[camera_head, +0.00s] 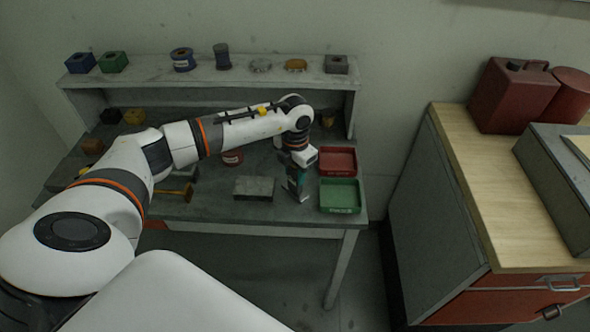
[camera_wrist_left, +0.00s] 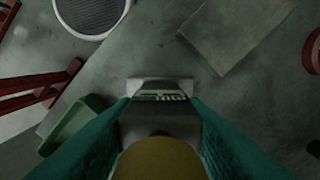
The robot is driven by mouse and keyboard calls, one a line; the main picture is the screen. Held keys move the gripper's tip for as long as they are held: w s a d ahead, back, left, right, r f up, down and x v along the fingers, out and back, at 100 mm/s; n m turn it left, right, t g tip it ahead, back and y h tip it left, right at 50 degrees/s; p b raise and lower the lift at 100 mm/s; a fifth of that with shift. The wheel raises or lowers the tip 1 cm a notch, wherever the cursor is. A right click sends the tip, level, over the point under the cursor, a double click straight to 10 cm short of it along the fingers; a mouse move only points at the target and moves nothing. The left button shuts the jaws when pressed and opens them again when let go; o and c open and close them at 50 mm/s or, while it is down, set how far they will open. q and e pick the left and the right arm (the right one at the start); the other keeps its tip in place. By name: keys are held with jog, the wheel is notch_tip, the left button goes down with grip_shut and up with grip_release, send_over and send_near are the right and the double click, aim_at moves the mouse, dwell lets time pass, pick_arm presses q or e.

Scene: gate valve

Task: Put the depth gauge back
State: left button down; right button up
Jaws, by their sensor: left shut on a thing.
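My left gripper (camera_head: 298,183) points down over the workbench, between a grey block and a green tray. It is shut on the depth gauge, whose pale metal end (camera_head: 304,196) shows below the fingers. In the left wrist view the teal fingers lie either side of the depth gauge (camera_wrist_left: 160,88), with its pale crossbar and marked dark body ahead and a yellowish round part near the camera. I cannot tell whether the gauge touches the bench. My right gripper is not in view.
The green tray (camera_head: 341,210) and red tray (camera_head: 338,173) sit at the bench's right end. The grey block (camera_head: 254,187) is left of the gripper. A back shelf (camera_head: 130,77) carries several small parts. A wooden-topped cabinet (camera_head: 450,150) stands to the right.

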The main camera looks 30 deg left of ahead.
pick_arm(q)
jog(key=c, duration=0.9)
grip_release()
notch_tip(320, 180, up, 11)
jog(key=b, duration=0.4)
jog(key=shift+r, duration=0.6)
